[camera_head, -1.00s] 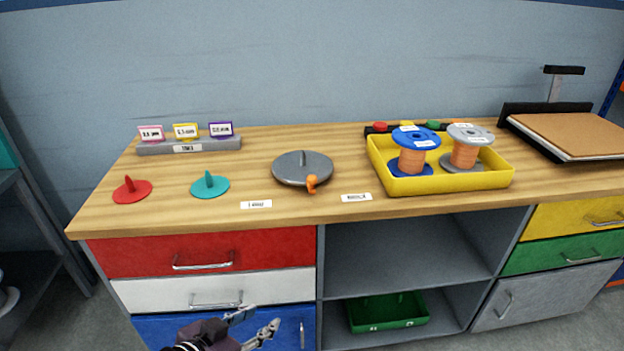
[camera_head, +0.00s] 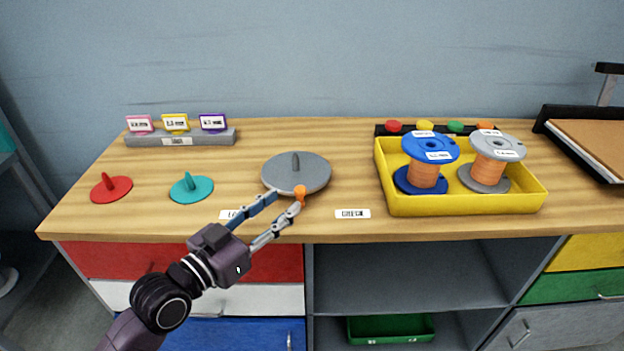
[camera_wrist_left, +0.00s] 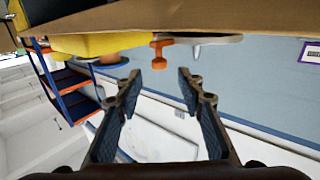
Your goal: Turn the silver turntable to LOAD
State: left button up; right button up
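The silver turntable (camera_head: 312,173) is a grey disc with a raised fin, lying on the wooden worktop. Its orange knob (camera_head: 300,191) is at the front edge, a little right of the disc's middle. Two white labels lie in front: a left one (camera_head: 230,215), partly hidden by my gripper, and a right one (camera_head: 352,213); their print is hard to read. My left gripper (camera_head: 286,202) is open, its fingertips at the disc's front edge by the knob. In the left wrist view the knob (camera_wrist_left: 159,50) is ahead of the open, empty fingers (camera_wrist_left: 159,78). My right gripper is out of view.
A teal disc (camera_head: 191,189) and a red disc (camera_head: 111,190) lie to the left. A grey rack (camera_head: 180,138) with sign cards stands behind them. A yellow tray (camera_head: 465,205) with two spools is on the right.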

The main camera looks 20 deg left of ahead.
aim_at(297, 192)
pick_arm(q)
jog(key=shift+w+d+r, duration=0.2)
jog(key=shift+w+d, duration=0.05)
jog(key=shift+w, duration=0.35)
jog(key=shift+x, duration=2.85)
jog(key=shift+f, duration=0.15)
jog(key=shift+c, duration=0.7)
grip_shut()
